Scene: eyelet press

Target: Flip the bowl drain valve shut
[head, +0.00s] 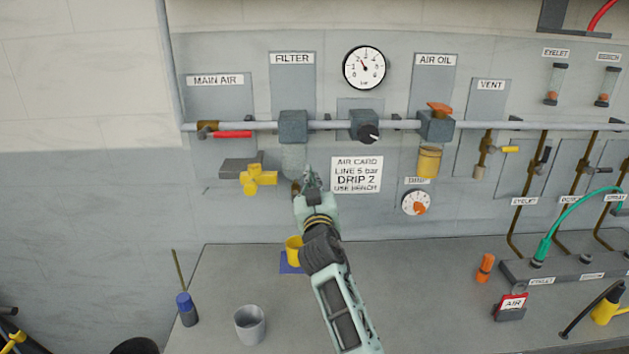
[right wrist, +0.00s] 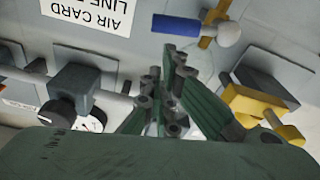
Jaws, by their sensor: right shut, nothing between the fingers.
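The filter's grey bowl (head: 292,158) hangs below the filter block. A brass drain fitting (head: 296,187) shows under it, partly hidden by my right gripper (head: 312,180). In the right wrist view, the drain valve has a blue lever (right wrist: 176,25) on a brass body (right wrist: 209,27), with a pale round part on the other side. The lever lies sideways, pointing towards the air card. My right gripper, with its fingers (right wrist: 162,98) in that view, is shut and empty, close to the valve. I cannot tell whether it touches the lever. My left gripper is not in view.
A yellow handwheel (head: 258,180) sits just left of the drain. The air card (head: 356,174) is to the right. A yellow cup (head: 293,248) stands on a blue mat below.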

